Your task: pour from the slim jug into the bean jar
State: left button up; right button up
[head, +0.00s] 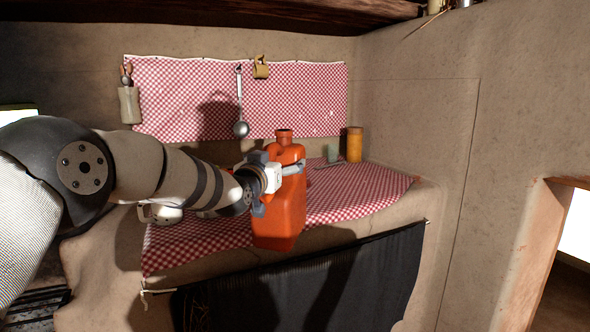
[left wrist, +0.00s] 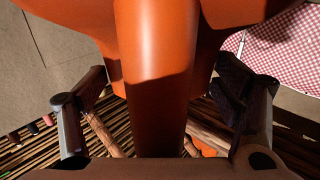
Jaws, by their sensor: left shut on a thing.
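The slim jug (head: 284,215) is a tall orange vessel with a narrow neck. It is upright at the front edge of the cloth-covered ledge; I cannot tell whether its base touches anything. My left gripper (head: 286,170) is shut on it, reaching in from the left. In the left wrist view the orange jug (left wrist: 155,60) fills the space between the fingers. An amber cylinder (head: 354,145) stands at the back right of the ledge, apart from the jug. I cannot tell whether it is the bean jar. My right gripper is not in view.
A small grey-green object (head: 332,153) sits beside the amber cylinder. A ladle (head: 240,115), a mug (head: 261,68) and a utensil holder (head: 129,105) hang at the back wall. A pale rounded object (head: 160,214) is partly hidden behind my arm. The ledge's right side looks mostly clear.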

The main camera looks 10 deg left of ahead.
pick_arm(q)
jog(key=s+f+m+g+h, duration=0.2)
jog(key=s+f, duration=0.4)
jog(key=s, duration=0.8)
jog(key=s+a+f+m+g+h, duration=0.1)
jog(key=s+f+m+g+h, duration=0.2)
jog(key=s, duration=1.1)
jog(key=s+f+m+g+h, duration=0.2)
jog(key=s+f+m+h, duration=0.2)
jog(key=s+f+h, duration=0.3)
jog(key=s+f, duration=0.3)
jog(key=s, duration=0.4)
jog(key=shift+s+a+f+m+h, duration=0.15)
jog(key=shift+a+f+m+h, duration=0.1)
jog(key=shift+f+m+h, duration=0.1)
